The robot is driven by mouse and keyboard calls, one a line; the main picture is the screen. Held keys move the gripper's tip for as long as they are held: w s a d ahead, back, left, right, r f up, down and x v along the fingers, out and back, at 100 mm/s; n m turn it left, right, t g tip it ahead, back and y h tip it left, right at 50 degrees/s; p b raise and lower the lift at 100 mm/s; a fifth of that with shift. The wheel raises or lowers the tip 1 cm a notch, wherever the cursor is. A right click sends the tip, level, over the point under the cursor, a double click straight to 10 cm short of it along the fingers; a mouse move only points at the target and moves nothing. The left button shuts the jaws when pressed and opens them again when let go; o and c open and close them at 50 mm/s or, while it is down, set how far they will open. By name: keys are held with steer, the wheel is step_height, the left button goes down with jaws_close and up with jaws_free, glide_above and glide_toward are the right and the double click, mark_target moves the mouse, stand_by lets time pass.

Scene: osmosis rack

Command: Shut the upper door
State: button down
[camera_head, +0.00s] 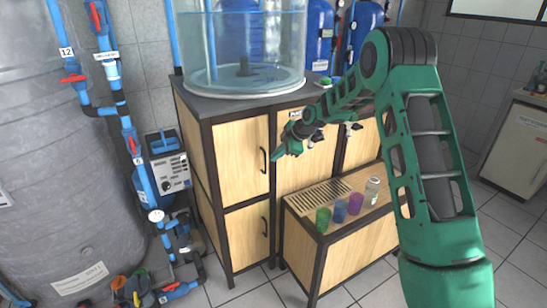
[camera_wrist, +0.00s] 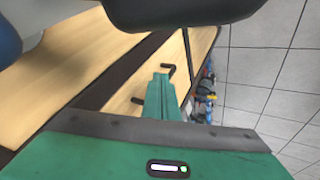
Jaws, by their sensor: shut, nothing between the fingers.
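The upper door (camera_head: 240,160) is a light wood panel in the dark-framed cabinet under the water tank. It looks flush or nearly flush with its frame; a small gap cannot be ruled out. Its black bar handle (camera_head: 264,160) is near its right edge. My green gripper (camera_head: 279,154) is shut and empty, just right of that handle in the head view. In the wrist view my fingers (camera_wrist: 162,80) lie in front of a wood panel (camera_wrist: 125,87) and partly cover a black handle (camera_wrist: 168,70). I cannot tell whether they touch it.
A lower door (camera_head: 245,237) with its own handle is below. A low wooden bench (camera_head: 345,248) with a slatted top and several coloured cups stands to the right. A clear water tank (camera_head: 245,45) sits on the cabinet. Pipes and a pump stand left; tiled floor in front is free.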

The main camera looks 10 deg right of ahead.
steer(key=s+d+r+m+h, duration=0.1)
steer(key=s+d+r+m, duration=0.2)
steer(key=s+d+r, duration=0.4)
steer(key=s+d+r+m+h, duration=0.15)
steer(key=s+d+r, duration=0.35)
steer(key=s, duration=0.5)
steer(key=s+d+m+g+h, duration=0.1)
steer(key=s+m, duration=0.8)
steer(key=s, duration=1.2)
steer(key=s+d+m+g+h, duration=0.1)
steer(key=s+d+m+g, duration=0.3)
steer(key=s+m, duration=0.6)
steer(key=s+d, duration=0.1)
steer(key=s, duration=1.1)
steer(key=shift+g, duration=0.3)
steer(key=shift+d, duration=0.1)
